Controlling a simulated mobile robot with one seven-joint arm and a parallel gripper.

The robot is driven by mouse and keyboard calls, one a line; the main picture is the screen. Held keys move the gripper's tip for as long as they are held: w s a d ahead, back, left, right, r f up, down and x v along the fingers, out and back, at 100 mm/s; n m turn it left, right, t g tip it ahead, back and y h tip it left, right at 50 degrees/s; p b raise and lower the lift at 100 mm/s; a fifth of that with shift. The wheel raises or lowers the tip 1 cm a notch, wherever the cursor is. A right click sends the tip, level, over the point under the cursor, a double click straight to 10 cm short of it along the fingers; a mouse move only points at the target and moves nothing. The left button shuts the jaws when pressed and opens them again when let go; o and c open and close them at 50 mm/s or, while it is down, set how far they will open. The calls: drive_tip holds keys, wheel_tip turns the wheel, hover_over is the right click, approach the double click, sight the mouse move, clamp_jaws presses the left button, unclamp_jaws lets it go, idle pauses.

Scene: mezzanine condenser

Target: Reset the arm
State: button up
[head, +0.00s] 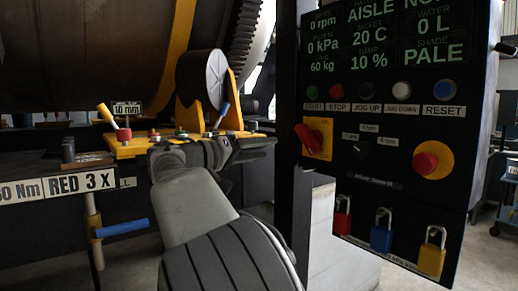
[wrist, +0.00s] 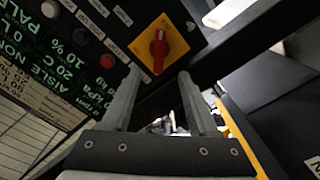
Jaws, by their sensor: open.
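My gripper (head: 262,146) is at the end of my arm, which reaches up from the bottom of the head view and bends right towards the control panel (head: 393,190). Beyond the fingertips is a red rotary switch (wrist: 158,50) on a yellow plate, turned at an angle in this view. The same red switch (head: 309,139) is at the panel's left edge in the head view. The gripper appears apart from it.
The panel carries several buttons, a red emergency knob (head: 425,163) and padlocks, including a blue one (head: 381,231). A yellow shelf (head: 128,149) with small tools stands left, near my arm. A dark post (head: 287,60) stands between drum and panel.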

drive_tip(key=shift+s+a, duration=0.2)
drive_tip(key=shift+a, duration=0.05)
drive_tip(key=s+d+f+g+y, duration=0.2)
drive_tip(key=s+d+f, duration=0.1)
drive_tip(key=d, duration=0.3)
drive_tip(key=s+d+f+n+g+y, duration=0.1)
drive_tip(key=s+d+f+y, duration=0.15)
drive_tip(key=d+f, duration=0.2)
drive_tip(key=s+d+f+g+y, duration=0.2)
drive_tip(key=s+d+f, duration=0.15)
drive_tip(key=d, duration=0.35)
drive_tip(key=s+a+f+y, duration=0.1)
drive_tip(key=s+f+y, duration=0.25)
drive_tip(key=s, duration=0.55)
drive_tip(key=s+a+f+n+y, duration=0.1)
drive_tip(key=s+f+y, duration=0.1)
drive_tip(key=s+f, duration=0.5)
drive_tip(key=s+a+f+y, duration=0.2)
drive_tip(key=s+f, duration=0.1)
drive_tip(key=s, duration=0.7)
wheel_tip(320, 180, up, 18)
drive_tip(key=p, duration=1.9)
drive_tip(key=shift+s+r+y, duration=0.25)
drive_tip(key=shift+s+y, duration=0.05)
drive_tip(key=shift+s, duration=0.15)
